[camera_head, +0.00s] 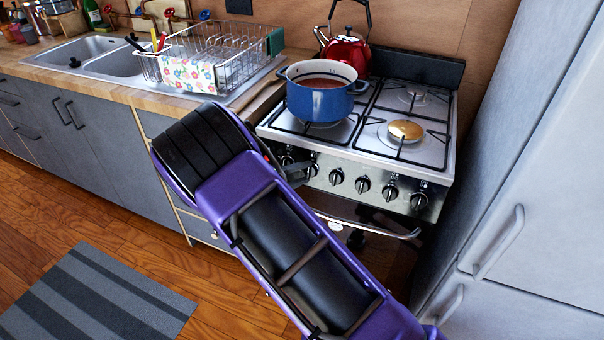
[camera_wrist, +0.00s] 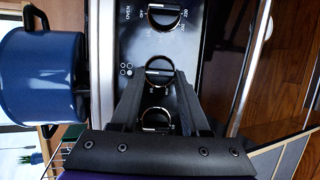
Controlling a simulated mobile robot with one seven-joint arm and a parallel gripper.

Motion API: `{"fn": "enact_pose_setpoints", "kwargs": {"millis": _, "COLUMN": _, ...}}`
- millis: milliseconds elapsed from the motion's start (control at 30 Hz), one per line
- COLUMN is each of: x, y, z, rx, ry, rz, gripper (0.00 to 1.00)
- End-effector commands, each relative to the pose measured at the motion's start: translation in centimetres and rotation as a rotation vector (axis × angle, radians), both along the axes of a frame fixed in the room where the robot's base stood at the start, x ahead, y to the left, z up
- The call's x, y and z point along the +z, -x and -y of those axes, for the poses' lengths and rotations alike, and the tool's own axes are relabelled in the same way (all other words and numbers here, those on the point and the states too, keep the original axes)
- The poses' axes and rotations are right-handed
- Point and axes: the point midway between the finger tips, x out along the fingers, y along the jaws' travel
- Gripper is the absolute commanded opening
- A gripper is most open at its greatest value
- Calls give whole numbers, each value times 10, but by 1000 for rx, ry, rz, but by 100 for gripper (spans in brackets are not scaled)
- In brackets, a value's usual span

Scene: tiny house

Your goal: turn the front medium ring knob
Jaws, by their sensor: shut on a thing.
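The row of black stove knobs is on the front panel of the stove (camera_head: 350,182). In the wrist view, a round black knob (camera_wrist: 158,70) with a light rim sits between my fingertips, and a burner-dot symbol is printed beside it. My gripper (camera_wrist: 158,82) is shut on this knob, one finger on each side. Another knob (camera_wrist: 155,119) lies nearer my palm between the fingers, partly hidden. The oven knob (camera_wrist: 160,16) is just past the fingertips. In the head view, my gripper (camera_head: 303,174) is at the left part of the panel, mostly hidden by my arm.
A blue pot (camera_head: 320,96) stands on the front left burner, close above my gripper. A red kettle (camera_head: 345,50) is behind it. The oven handle (camera_head: 370,228) runs below the knobs. A grey fridge (camera_head: 520,190) stands to the right. A counter with a dish rack (camera_head: 215,55) is left.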

Motion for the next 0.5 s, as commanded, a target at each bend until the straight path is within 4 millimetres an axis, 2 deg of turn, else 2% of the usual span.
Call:
{"fn": "enact_pose_setpoints", "kwargs": {"millis": 300, "x": 0, "y": 0, "z": 0, "rx": -1, "ry": -4, "rz": 1, "gripper": 0}}
{"fn": "enact_pose_setpoints", "kwargs": {"millis": 333, "x": 0, "y": 0, "z": 0, "rx": 0, "ry": -4, "rz": 1, "gripper": 51}}
{"fn": "enact_pose_setpoints", "kwargs": {"millis": 467, "x": 0, "y": 0, "z": 0, "rx": -1, "ry": -3, "rz": 1, "gripper": 74}}
{"fn": "enact_pose_setpoints", "kwargs": {"millis": 500, "x": 0, "y": 0, "z": 0, "rx": -1, "ry": -3, "rz": 1, "gripper": 76}}
